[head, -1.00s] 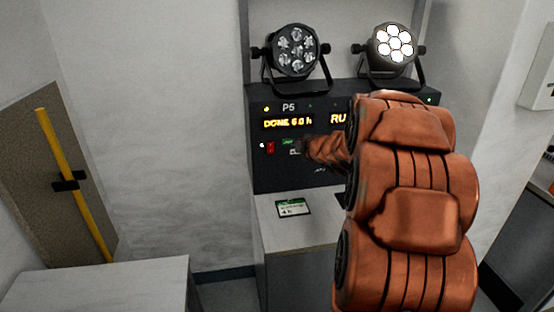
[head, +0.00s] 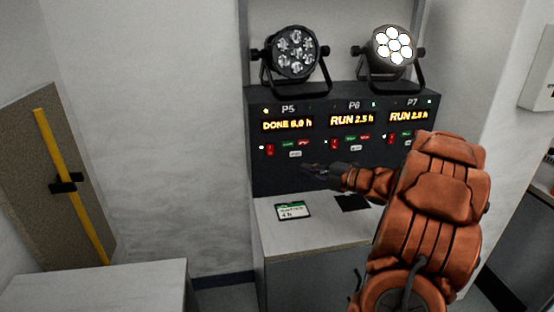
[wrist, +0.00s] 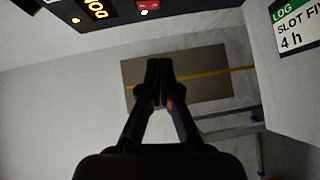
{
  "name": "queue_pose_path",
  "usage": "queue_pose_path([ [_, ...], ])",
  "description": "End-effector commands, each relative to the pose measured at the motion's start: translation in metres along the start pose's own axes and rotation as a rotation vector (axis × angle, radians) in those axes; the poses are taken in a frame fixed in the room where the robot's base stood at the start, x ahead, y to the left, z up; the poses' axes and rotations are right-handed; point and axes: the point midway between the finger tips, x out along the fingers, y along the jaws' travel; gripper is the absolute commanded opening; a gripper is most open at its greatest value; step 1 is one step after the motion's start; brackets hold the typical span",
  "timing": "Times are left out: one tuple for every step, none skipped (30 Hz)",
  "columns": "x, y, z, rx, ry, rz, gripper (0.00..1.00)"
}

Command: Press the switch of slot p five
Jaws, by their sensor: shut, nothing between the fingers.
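Slot P5 is the left section of the dark panel (head: 258,175). Its amber display (head: 288,125) reads DONE 6.0 h. Below it are a red switch (head: 270,149), a green button (head: 288,143), a red button (head: 303,142) and a pale button (head: 295,154). My gripper (head: 306,168) is shut and empty, below and right of the P5 red switch, apart from it in the picture. In the wrist view the shut fingers (wrist: 158,66) point toward the wall side, with a red switch (wrist: 148,5) at the top edge.
Slots P6 (head: 352,120) and P7 (head: 408,115) show RUN 2.5 h and have similar controls. An unlit lamp (head: 294,52) stands above P5, a lit lamp (head: 393,45) further right. A slot-five log card (head: 292,210) reading 4 h lies on the grey counter. A pale surface (head: 95,285) stands front left.

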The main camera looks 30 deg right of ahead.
Motion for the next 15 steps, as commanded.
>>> queue_pose_path([
  [0.001,0.000,0.000,0.000,0.000,0.000,0.00],
  [0.001,0.000,0.000,0.000,0.000,0.000,0.00],
  [0.002,0.000,0.000,0.000,0.000,0.000,0.00],
  [0.004,0.001,0.000,0.000,0.000,0.000,0.00],
  [0.005,0.001,0.000,0.001,0.001,0.000,0.00],
  [0.008,0.001,0.000,0.001,0.001,0.000,0.00],
  [0.011,0.001,-0.001,0.001,0.002,0.000,0.00],
  [0.014,0.001,-0.001,0.001,0.001,-0.001,0.00],
  [0.018,0.001,0.000,0.001,0.000,-0.001,0.00],
  [0.022,0.001,0.000,0.001,0.001,-0.002,0.00],
  [0.026,0.001,-0.001,0.001,0.000,-0.002,0.00],
  [0.031,0.001,0.000,0.001,0.000,-0.001,0.00],
  [0.035,0.002,-0.001,0.001,0.001,0.000,0.00],
  [0.039,0.002,-0.001,0.001,0.001,0.001,0.00],
  [0.044,0.002,-0.001,0.001,0.002,0.001,0.00],
])
